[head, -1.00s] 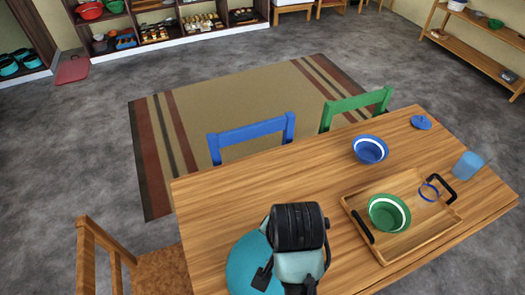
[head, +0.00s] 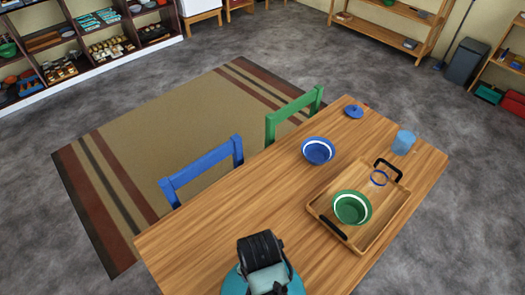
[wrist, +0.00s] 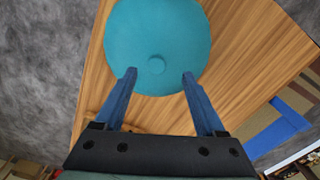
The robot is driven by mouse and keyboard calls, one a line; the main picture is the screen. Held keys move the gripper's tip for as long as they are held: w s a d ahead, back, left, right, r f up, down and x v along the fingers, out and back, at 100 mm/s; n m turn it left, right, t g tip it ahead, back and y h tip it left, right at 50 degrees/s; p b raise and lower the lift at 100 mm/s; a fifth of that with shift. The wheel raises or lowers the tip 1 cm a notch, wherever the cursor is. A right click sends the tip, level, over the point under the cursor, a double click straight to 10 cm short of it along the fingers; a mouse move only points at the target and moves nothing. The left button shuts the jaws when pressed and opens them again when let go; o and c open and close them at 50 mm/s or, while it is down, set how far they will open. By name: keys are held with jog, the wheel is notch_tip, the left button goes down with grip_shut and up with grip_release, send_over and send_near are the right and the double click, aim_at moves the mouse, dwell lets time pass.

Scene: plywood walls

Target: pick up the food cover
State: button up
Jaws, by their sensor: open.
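The food cover is a round teal dome with a small knob on top. In the wrist view the food cover (wrist: 160,30) fills the upper middle, with its knob just ahead of and between my fingertips. My gripper (wrist: 159,73) is open, with two blue fingers apart over the near part of the cover and nothing between them. I cannot tell whether the fingers touch it. In the head view my arm's end hides most of the food cover (head: 232,283), which rests on the table's near end.
A blue bowl (head: 318,151), a blue cup (head: 403,142) and a small blue lid (head: 354,111) stand farther off. Blue (head: 203,172) and green (head: 294,115) chairs line the far side.

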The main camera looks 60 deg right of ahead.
jog(key=shift+s+f, duration=0.2)
jog(key=shift+f, duration=0.15)
jog(key=shift+d+f+p, duration=0.15)
jog(key=shift+f+p, duration=0.1)
jog(key=shift+f, duration=0.85)
jog(key=shift+d+f+p, duration=0.15)
jog(key=shift+f+p, duration=0.05)
jog(key=shift+f, duration=0.9)
grip_shut()
